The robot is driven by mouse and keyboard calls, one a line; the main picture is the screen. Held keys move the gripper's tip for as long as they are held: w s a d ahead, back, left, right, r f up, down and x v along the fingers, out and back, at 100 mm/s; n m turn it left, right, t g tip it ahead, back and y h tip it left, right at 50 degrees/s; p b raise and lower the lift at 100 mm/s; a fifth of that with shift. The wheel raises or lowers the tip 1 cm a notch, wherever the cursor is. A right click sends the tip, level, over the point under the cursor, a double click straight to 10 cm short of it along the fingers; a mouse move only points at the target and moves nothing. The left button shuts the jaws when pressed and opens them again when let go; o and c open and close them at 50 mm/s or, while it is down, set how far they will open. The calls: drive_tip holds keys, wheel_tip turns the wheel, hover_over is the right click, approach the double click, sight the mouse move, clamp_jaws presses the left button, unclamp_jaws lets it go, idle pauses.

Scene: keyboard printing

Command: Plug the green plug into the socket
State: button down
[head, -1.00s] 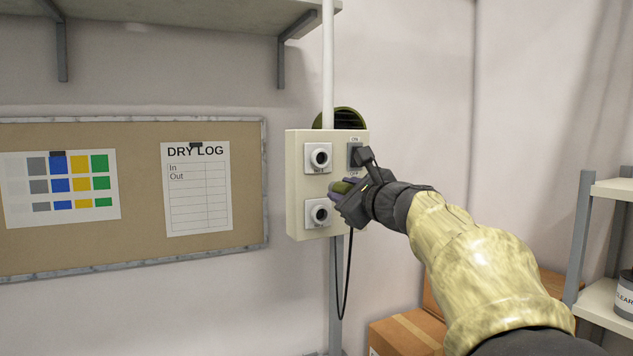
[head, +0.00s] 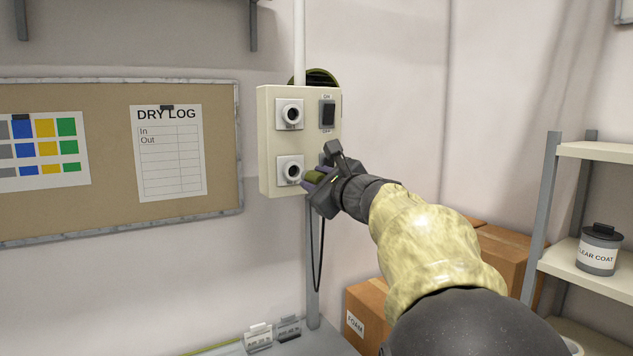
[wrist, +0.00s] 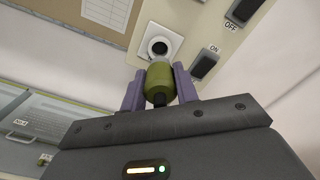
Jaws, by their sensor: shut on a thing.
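My gripper (head: 315,182) is shut on the green plug (head: 313,177), in front of the lower right part of a cream panel (head: 265,150). The panel has an upper socket (head: 291,113) and a lower socket (head: 290,170), both white with dark round holes. In the wrist view, the plug (wrist: 159,85) sits between the purple fingers, its tip pointing at the lower socket (wrist: 158,47). That socket's hole shows empty just beyond the tip. The plug's black cord (head: 319,245) hangs below my gripper. The exact gap to the socket is hard to judge.
A dark ON/OFF switch (head: 327,114) is beside the upper socket. A second switch (wrist: 204,64) shows beside the lower socket in the wrist view. A corkboard (head: 110,95) hangs left. Boxes (head: 368,305) and a shelf (head: 595,150) stand right.

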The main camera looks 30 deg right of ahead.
sight(302, 174)
drive_tip(key=shift+w+a, duration=0.15)
drive_tip(key=shift+w, duration=2.2)
drive_tip(key=shift+w, duration=0.55)
drive_tip(key=shift+s+b, duration=0.1)
drive_tip(key=shift+b, duration=0.3)
drive_tip(key=shift+w, duration=0.2)
idle(1.5)
drive_tip(key=shift+w, duration=0.1)
drive_tip(key=shift+w, duration=0.45)
idle(0.5)
